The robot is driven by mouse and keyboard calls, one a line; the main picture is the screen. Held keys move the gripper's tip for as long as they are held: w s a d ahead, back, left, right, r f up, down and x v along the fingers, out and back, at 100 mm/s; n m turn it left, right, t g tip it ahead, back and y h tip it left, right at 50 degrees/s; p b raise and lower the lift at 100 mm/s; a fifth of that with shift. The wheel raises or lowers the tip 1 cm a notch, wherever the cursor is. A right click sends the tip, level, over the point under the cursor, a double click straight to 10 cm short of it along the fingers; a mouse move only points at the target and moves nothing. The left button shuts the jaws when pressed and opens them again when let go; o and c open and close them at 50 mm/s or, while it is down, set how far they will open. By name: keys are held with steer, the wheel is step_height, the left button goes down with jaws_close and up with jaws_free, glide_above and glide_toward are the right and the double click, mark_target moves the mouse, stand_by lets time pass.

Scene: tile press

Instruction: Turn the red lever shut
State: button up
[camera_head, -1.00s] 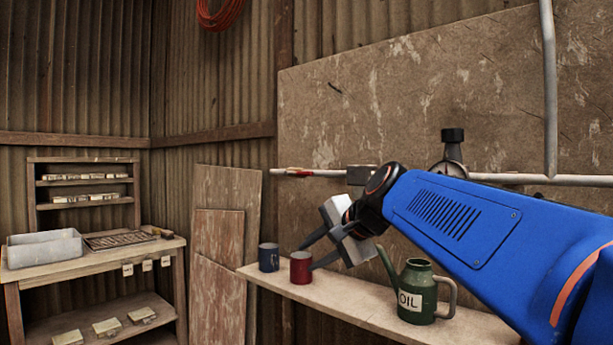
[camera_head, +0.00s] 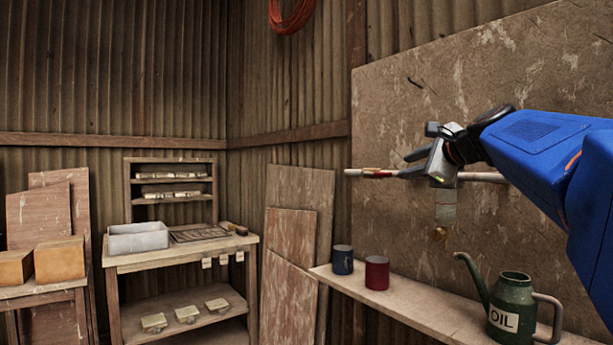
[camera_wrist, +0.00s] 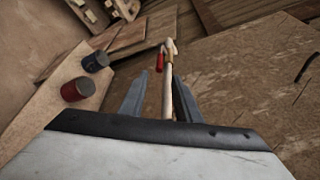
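The red lever (camera_head: 375,173) sits near the free left end of the pale pipe (camera_head: 482,177) along the wall board. In the wrist view the red lever (camera_wrist: 160,61) shows beyond the fingers, just left of the pipe (camera_wrist: 168,90) and roughly along it. My gripper (camera_head: 411,165) is at pipe height, just right of the lever. In the wrist view my gripper (camera_wrist: 158,78) is open, with the pipe between its fingers and no visible grip on the lever. The lever's pivot is too small to make out.
A grey fitting (camera_head: 446,205) with a brass end hangs below my gripper. The wall board (camera_head: 400,110) is close behind. Left of the lever is free air.

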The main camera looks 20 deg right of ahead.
mark_target(386, 173)
steer(key=x, duration=1.3)
jaws_close()
